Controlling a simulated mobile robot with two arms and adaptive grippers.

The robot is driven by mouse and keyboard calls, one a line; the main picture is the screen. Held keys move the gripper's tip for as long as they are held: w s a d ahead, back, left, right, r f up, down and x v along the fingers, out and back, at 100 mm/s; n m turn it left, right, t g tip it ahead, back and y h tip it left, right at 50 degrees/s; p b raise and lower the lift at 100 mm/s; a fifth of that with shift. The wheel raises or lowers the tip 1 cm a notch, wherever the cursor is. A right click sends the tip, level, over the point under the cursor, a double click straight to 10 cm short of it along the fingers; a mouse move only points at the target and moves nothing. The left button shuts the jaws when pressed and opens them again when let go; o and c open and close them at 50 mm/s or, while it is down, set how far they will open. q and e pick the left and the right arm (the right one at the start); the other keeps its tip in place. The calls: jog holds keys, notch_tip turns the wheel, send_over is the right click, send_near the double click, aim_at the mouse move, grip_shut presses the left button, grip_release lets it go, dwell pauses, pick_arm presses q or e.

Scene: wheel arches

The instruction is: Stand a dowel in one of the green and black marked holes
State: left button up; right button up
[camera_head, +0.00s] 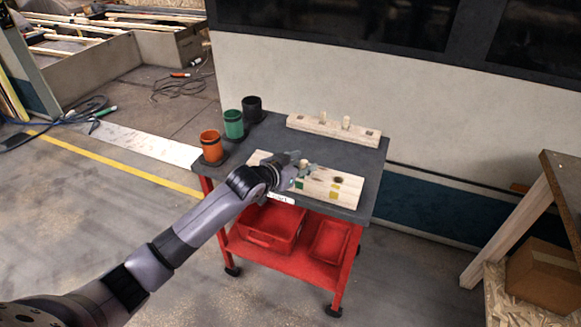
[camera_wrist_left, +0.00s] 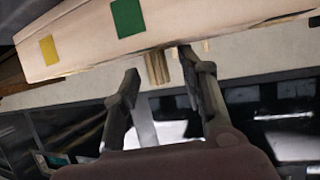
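A pale wooden board (camera_head: 316,195) with green and yellow marks lies on the front of a dark-topped cart. Its edge also shows across the top of the left wrist view (camera_wrist_left: 80,40). A green mark (camera_head: 299,184) is beside my left gripper (camera_head: 306,171). The gripper is open over the board. A short pale dowel (camera_wrist_left: 157,68) projects from the board between its spread fingertips, with gaps visible; its top shows in the head view (camera_head: 303,162). Its foot is hidden there. A dark hole (camera_head: 338,180) is near the yellow mark (camera_head: 335,187). My right gripper is out of view.
A wooden block (camera_head: 310,126) at the cart's back holds two upright dowels (camera_head: 346,122). Orange (camera_head: 211,146), green (camera_head: 234,124) and black (camera_head: 252,109) cups line the left side. Red bins (camera_head: 270,228) sit on the lower shelf. A wall stands behind the cart.

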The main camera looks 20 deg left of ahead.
pick_arm(q)
jog(key=v, duration=1.1)
jog(key=shift+d, duration=0.15)
jog(key=s+a+f+n+g+y+p, duration=0.1)
jog(key=a+f, duration=0.2)
jog(key=f, duration=0.6)
jog(key=a+f+n+g+y, duration=0.1)
jog(key=a+f+y, duration=0.15)
jog(key=f, duration=0.65)
jog(key=s+a+f+g, duration=0.1)
jog(key=s+f, duration=0.4)
jog(key=f, duration=0.3)
jog(key=s+a+f+g, duration=0.15)
jog(key=s+f, duration=0.25)
jog(key=f, duration=0.5)
jog(key=s+d+f+g+p, duration=0.1)
jog(key=s+f+g, duration=0.2)
jog(key=s+f, duration=1.05)
jog(key=s+d+f+g, duration=0.2)
jog(key=s+d+f, duration=0.1)
jog(key=s, duration=1)
jog(key=s+d+f+m+g+p, duration=0.1)
jog(key=s+d+f+g, duration=0.1)
jog(key=s, duration=1.1)
notch_tip(320, 180, down, 2)
jog(key=shift+s+d+f, duration=0.15)
jog(key=shift+d, duration=0.6)
